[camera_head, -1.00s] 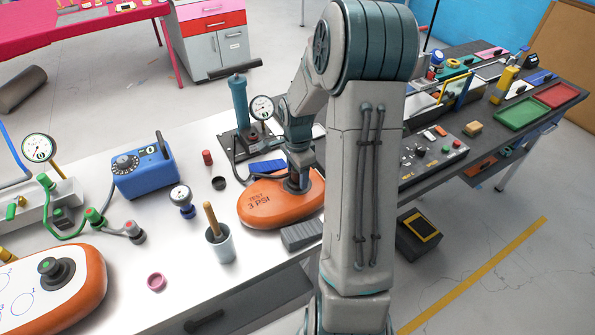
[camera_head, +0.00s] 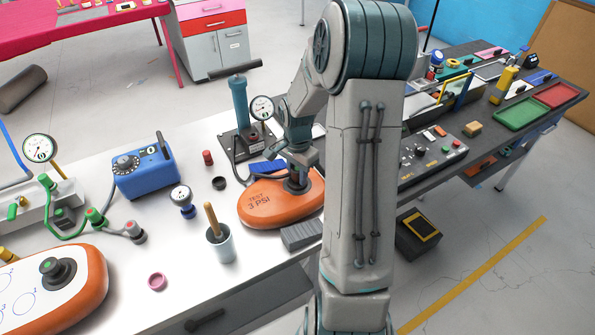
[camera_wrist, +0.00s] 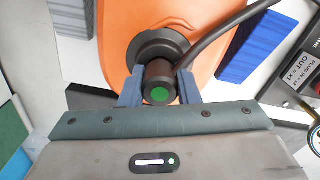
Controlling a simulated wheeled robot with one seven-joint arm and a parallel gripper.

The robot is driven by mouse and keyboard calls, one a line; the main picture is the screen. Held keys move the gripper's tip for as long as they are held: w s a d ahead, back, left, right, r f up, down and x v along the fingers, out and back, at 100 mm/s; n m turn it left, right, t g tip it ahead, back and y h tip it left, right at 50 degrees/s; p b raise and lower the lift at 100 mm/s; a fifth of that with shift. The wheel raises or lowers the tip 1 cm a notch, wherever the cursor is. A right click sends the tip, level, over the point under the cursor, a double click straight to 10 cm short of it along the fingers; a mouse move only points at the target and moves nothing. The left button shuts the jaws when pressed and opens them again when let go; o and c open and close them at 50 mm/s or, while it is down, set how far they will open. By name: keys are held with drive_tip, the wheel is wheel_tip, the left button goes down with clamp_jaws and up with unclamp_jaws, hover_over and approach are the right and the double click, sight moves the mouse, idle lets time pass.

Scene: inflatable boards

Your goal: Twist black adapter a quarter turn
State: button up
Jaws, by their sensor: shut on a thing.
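The orange inflatable board (camera_head: 262,208) marked "TEST 3 PSI" lies on the white bench. In the wrist view, the black adapter (camera_wrist: 158,72) with a green end sits at the round black valve (camera_wrist: 146,47) on the orange board (camera_wrist: 120,45). A dark hose (camera_wrist: 225,30) runs from it to the upper right. The blue fingers of my gripper (camera_wrist: 160,90) are shut on the adapter, one on each side. In the head view my gripper (camera_head: 298,180) is at the board's right part, and the adapter is mostly hidden there.
The blue hand pump (camera_head: 240,103) with a gauge (camera_head: 262,108) stands behind the board. A blue box (camera_head: 147,172), a grey cup with a stick (camera_head: 221,245), a small gauge (camera_head: 182,197) and a pink ring (camera_head: 157,282) are to the left. A grey ribbed block (camera_head: 302,234) lies in front.

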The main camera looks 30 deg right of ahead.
drive_tip(key=shift+n, duration=0.7)
drive_tip(key=n+p, duration=0.1)
drive_tip(key=n, duration=0.3)
drive_tip(key=shift+n, duration=0.5)
drive_tip(key=n+p, duration=0.1)
drive_tip(key=n, duration=0.4)
drive_tip(key=shift+r+p, duration=0.15)
drive_tip(key=shift+p, duration=0.25)
drive_tip(key=shift+r+p, duration=1.05)
drive_tip(key=shift+r, duration=0.55)
